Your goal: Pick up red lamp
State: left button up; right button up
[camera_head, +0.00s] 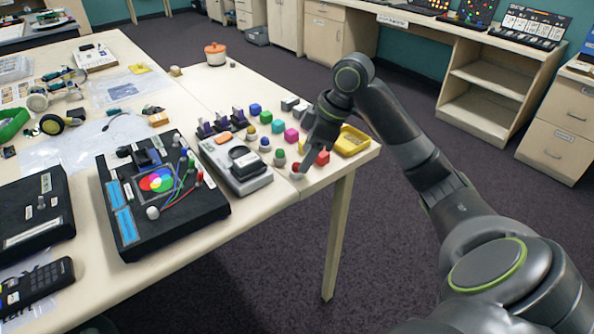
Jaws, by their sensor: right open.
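The red lamp (296,168), a small red dome on a pale base, stands near the right front edge of the table, at the front end of a row of small coloured lamps. My right gripper (305,168) points down right beside it and partly hides that area. Its jaws are open. I cannot tell whether a finger touches the lamp. My left gripper is not in view.
A red cube (322,158) and a yellow tray (352,140) are close to the right. A grey device (235,165) and a black board (200,205) lie left.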

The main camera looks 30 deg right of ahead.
jog(key=x, duration=0.4)
jog(key=shift+w+f, duration=0.3)
jog(key=c, duration=1.1)
